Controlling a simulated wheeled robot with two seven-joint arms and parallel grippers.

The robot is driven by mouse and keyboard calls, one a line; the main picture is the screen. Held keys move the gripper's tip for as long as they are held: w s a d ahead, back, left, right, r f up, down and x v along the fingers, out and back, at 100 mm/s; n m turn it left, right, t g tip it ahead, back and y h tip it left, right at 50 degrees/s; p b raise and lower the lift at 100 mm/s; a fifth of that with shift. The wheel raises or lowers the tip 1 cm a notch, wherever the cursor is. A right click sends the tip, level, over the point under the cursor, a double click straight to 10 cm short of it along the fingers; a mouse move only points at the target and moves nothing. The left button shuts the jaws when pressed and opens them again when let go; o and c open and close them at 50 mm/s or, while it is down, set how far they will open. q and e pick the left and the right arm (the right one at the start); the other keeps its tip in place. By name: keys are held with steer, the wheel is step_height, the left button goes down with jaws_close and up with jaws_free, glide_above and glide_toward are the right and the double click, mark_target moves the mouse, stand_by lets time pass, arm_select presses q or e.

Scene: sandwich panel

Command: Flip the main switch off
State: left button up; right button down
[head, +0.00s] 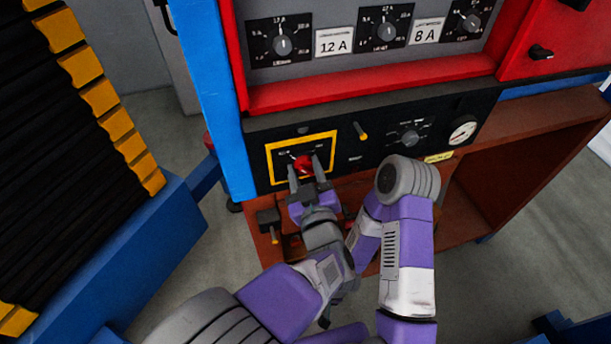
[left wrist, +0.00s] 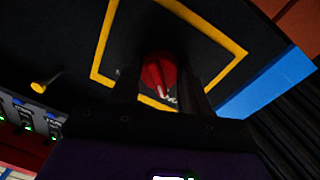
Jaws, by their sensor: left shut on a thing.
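The main switch (head: 302,164) is a red rotary knob on a black panel, inside a yellow square outline (head: 334,150). My left gripper (head: 306,172) reaches up to it, with its two fingers on either side of the knob, shut on it. In the left wrist view the red knob (left wrist: 158,74) sits between the dark fingers of the left gripper (left wrist: 172,85), with a pale mark on its lower part. The small labels around the knob are too small to read. My right arm shows at the centre right, but I cannot make out its gripper.
Above is a red-framed panel with several knobs. A brown open shelf (head: 530,128) lies below. A blue post (head: 222,100) stands close at left.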

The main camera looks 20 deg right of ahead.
arm_select(q)
steer(key=o, duration=1)
steer(key=shift+o, duration=0.2)
steer(key=s, duration=0.7)
steer(key=shift+s+a, duration=0.2)
steer(key=shift+s, duration=0.1)
steer(key=shift+f, duration=0.1)
